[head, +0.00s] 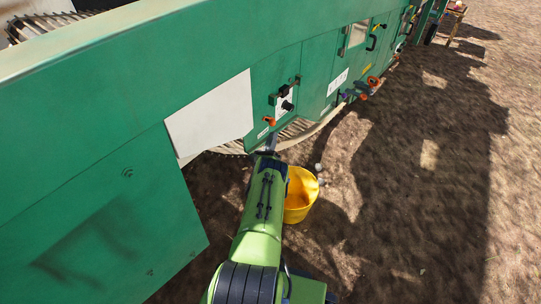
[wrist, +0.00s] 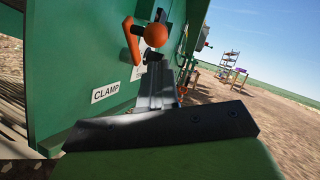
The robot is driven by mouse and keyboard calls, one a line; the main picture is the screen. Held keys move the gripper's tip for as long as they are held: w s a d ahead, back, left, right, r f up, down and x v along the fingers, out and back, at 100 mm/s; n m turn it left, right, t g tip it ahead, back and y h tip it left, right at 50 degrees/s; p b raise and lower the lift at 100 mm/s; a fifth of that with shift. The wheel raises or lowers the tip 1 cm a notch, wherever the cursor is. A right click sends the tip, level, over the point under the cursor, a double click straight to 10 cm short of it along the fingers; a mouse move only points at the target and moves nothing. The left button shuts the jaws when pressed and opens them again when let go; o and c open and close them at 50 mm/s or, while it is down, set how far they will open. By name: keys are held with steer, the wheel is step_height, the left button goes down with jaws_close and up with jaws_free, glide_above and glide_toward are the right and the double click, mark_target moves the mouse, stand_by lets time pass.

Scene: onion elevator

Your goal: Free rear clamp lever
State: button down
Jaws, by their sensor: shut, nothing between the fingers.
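An orange clamp lever (wrist: 131,42) with a round orange knob (wrist: 155,35) is on the green machine side in the wrist view, above a white label reading CLAMP (wrist: 105,92). The lever also shows in the head view (head: 269,121). Whether it is the rear one is not marked. My gripper (wrist: 157,64) is shut and empty, with its fingertips just below the knob in the picture. I cannot tell whether they touch it. In the head view my gripper (head: 271,140) is just below the lever, partly hidden by my arm.
The green machine (head: 110,200) runs along the left, with black knobs (head: 286,98) above the lever. Farther along is another orange fitting (head: 373,81). A yellow bucket (head: 299,192) stands on the ground right of my arm. Open dirt ground (head: 440,220) lies to the right.

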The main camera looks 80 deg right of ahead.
mark_target(274, 125)
steer(key=shift+w+d+r, duration=0.25)
steer(key=shift+d+r, duration=0.1)
steer(key=shift+r, duration=0.35)
steer(key=shift+r, duration=0.1)
steer(key=r+y+p, duration=0.1)
steer(key=p, duration=0.1)
steer(key=d+r+m+y+p, duration=0.1)
steer(key=y+p, duration=0.1)
steer(key=p, duration=0.1)
steer(key=r+m+y+p, duration=0.1)
steer(key=y+p, duration=0.1)
steer(key=shift+s+d+r, duration=0.15)
steer(key=shift+s+r, duration=0.15)
steer(key=shift+r, duration=0.05)
steer(key=shift+d+r, duration=0.1)
